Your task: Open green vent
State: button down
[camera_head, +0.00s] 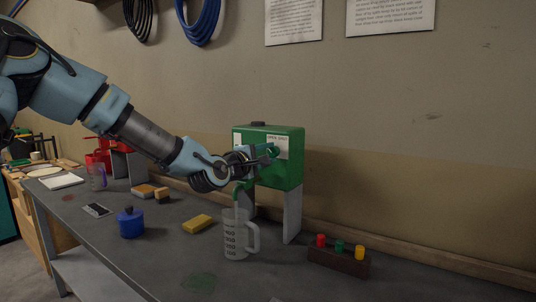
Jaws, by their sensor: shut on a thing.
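A green drum-like box (283,169) stands on grey legs on the workbench, with a dark cap (258,124) on top and a white label on its front. My gripper (270,152) is at the front of the box, just below the label. It is shut on a small green vent piece (272,150), which my fingers partly hide. A green spout (238,187) comes out low on the box, above a clear measuring jug (240,238) with a handle.
The grey bench (160,252) also holds a yellow sponge (197,223), a blue pot (131,222), a phone (96,210) and a rack of coloured caps (338,260). A red drum (98,158) stands at the far left. The wall is close behind.

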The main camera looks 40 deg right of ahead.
dwell(0.4)
jog(key=shift+c, duration=2.3)
grip_release()
jog(key=b+v, duration=0.2)
jog(key=v, duration=0.8)
jog(key=shift+a, duration=0.35)
jog(key=shift+a, duration=0.1)
